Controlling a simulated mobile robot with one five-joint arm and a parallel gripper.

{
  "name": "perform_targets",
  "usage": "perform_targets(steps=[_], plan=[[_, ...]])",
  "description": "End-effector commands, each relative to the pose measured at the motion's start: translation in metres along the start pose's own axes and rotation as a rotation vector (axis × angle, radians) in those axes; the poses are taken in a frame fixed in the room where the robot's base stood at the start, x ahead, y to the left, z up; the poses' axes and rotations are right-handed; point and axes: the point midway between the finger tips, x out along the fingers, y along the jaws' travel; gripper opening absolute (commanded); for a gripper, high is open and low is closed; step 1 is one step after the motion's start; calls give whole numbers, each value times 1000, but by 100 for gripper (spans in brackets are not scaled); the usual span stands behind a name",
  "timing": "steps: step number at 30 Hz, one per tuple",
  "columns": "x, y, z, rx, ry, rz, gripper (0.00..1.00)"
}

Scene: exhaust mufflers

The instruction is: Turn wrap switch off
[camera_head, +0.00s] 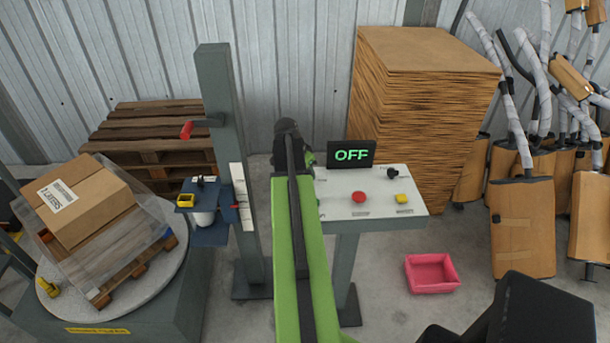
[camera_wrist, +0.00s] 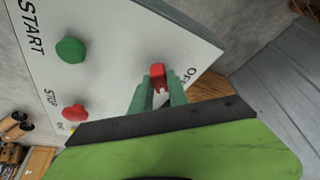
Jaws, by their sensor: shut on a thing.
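The wrap switch (camera_wrist: 157,74), a small red lever by a partly hidden label beginning "OF", is on the white control panel (camera_wrist: 120,50). My gripper (camera_wrist: 159,88) has its green fingers on both sides of the switch and is shut on it. In the head view my arm hides the switch and most of the gripper at the left edge of the panel (camera_head: 340,207). The display (camera_head: 351,155) above the panel reads "OFF" in green.
The panel has a red button (camera_head: 359,197), a yellow button (camera_head: 402,198) and a black knob (camera_head: 392,173). The wrist view shows a green START button (camera_wrist: 71,50). A column (camera_head: 222,130) stands left of my arm; a pink bin (camera_head: 432,288) is on the floor.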

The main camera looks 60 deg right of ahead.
Motion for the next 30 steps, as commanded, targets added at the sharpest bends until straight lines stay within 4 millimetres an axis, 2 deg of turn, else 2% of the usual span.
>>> perform_targets(steps=[1, 18, 30], plan=[[0, 5, -3, -38, 7, -10, 0], [1, 7, -5, -526, 8, -212, 0], [1, 6, -6, -758, 9, -307, 0]])
